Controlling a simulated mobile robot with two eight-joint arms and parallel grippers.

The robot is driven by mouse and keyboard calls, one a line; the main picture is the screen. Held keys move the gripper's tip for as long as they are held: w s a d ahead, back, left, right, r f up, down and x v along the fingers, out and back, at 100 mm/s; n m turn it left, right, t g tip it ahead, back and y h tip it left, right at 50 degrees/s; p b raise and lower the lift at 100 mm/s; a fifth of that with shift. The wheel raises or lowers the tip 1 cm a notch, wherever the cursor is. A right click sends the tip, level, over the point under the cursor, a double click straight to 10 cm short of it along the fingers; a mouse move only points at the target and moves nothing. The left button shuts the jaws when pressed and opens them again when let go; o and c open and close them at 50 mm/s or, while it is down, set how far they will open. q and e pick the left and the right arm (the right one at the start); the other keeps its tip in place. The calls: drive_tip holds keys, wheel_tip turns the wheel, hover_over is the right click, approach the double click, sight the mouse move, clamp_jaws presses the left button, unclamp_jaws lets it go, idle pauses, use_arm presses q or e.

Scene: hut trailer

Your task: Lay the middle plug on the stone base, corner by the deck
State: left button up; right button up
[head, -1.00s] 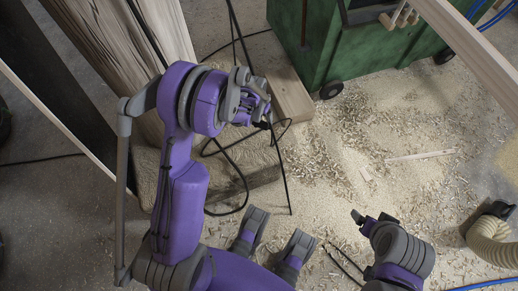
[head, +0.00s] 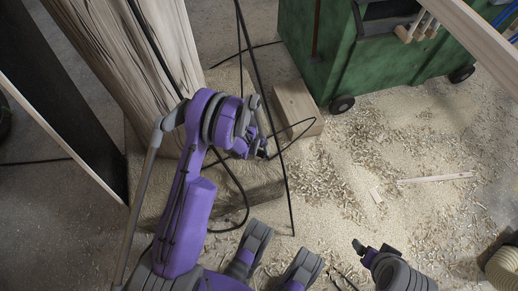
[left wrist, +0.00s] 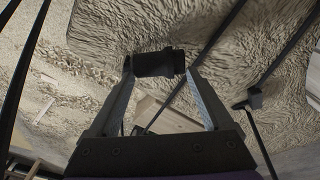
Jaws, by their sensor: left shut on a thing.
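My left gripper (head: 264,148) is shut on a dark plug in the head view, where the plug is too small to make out. In the left wrist view the black plug (left wrist: 155,64) lies crosswise between the two fingertips. Another black plug (left wrist: 252,100) hangs on its cable at the right of that view, apart from the gripper. The stone base (head: 262,192) is the pale, rough block under the wooden post, partly hidden by my left arm. The gripper is above its right side, apart from it as far as I can tell. My right gripper (head: 366,249) is at the lower middle; its jaw opening is unclear.
A thick wooden post (head: 130,60) rises at the left. A wood block (head: 299,109) lies beside the green wheeled cart (head: 390,55). Thin black cables (head: 285,165) hang past the left gripper. Shavings cover the floor at right. A ribbed hose (head: 502,268) lies at lower right.

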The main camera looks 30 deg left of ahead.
use_arm(q)
drive_tip(key=shift+f, duration=0.6)
drive_tip(key=shift+f, duration=0.15)
drive_tip(key=o, duration=1.2)
drive_tip(key=shift+c, duration=0.2)
